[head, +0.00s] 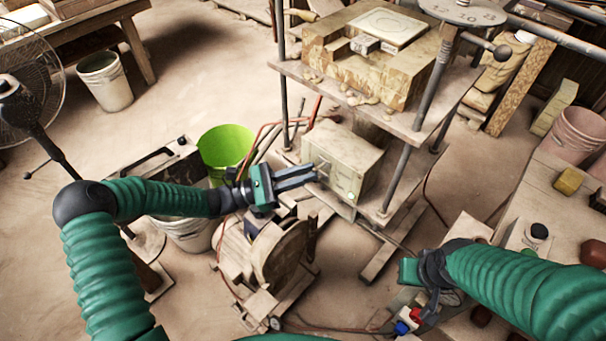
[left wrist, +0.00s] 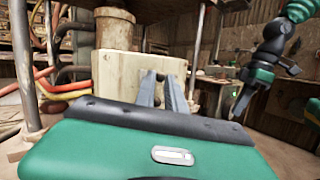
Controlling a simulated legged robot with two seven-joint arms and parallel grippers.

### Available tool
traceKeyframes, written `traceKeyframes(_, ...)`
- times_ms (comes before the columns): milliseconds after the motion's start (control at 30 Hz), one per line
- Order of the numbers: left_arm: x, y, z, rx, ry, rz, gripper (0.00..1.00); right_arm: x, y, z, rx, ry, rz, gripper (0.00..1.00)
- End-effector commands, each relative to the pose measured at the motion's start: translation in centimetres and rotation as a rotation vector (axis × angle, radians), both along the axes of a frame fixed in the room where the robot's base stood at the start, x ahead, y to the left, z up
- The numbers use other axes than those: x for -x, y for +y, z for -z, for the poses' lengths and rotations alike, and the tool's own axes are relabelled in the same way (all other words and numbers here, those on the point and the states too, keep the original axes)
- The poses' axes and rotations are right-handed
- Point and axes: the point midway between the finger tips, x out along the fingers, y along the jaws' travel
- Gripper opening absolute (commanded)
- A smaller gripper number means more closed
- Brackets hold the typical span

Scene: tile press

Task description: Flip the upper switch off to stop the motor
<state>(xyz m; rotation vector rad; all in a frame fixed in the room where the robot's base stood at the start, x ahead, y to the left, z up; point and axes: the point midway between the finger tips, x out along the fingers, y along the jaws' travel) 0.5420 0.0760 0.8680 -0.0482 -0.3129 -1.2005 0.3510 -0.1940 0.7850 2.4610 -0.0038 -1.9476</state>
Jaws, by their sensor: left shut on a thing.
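The beige control box (head: 352,153) stands on the lower shelf of the press. A small switch (head: 323,169) is on its left-facing side, and a green light shows low near its right edge. My left gripper (head: 315,174) reaches this face from the left, with its fingers close together, shut on the switch.
The press has a stone block (head: 365,55) on its upper shelf and metal posts around the box. A green bucket (head: 226,145) and a motor with a wheel (head: 280,250) stand close by my left arm. A workbench (head: 530,210) is at the right.

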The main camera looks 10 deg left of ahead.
Motion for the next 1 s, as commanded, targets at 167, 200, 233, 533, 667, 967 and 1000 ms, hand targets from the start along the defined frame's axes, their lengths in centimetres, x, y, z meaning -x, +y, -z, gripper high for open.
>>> traceKeyframes(167,-0.2,-0.1,1.1,0.071,-0.102,-0.004,0.0,0.0,0.0,1.8,0.0,0.0,0.0,0.0)
traceKeyframes(200,-0.2,-0.1,1.3,0.083,-0.122,-0.003,0.0,0.0,0.0,2.1,0.0,0.0,0.0,0.0)
traceKeyframes(233,-0.2,-0.1,1.4,0.093,-0.137,-0.003,0.0,0.0,0.0,2.3,0.0,0.0,0.0,0.0)
traceKeyframes(533,-0.4,-0.2,1.6,0.154,-0.231,-0.003,0.0,0.0,0.0,3.5,0.0,0.0,0.0,0.0)
traceKeyframes(667,-0.4,-0.2,1.6,0.161,-0.244,-0.003,0.0,0.0,0.0,3.6,0.0,0.0,0.0,0.0)
traceKeyframes(967,-0.4,-0.2,1.6,0.163,-0.247,-0.002,0.0,0.0,0.0,3.5,0.0,0.0,0.0,0.0)
traceKeyframes(1000,-0.4,-0.2,1.6,0.163,-0.247,-0.002,0.0,0.0,0.0,3.5,0.0,0.0,0.0,0.0)
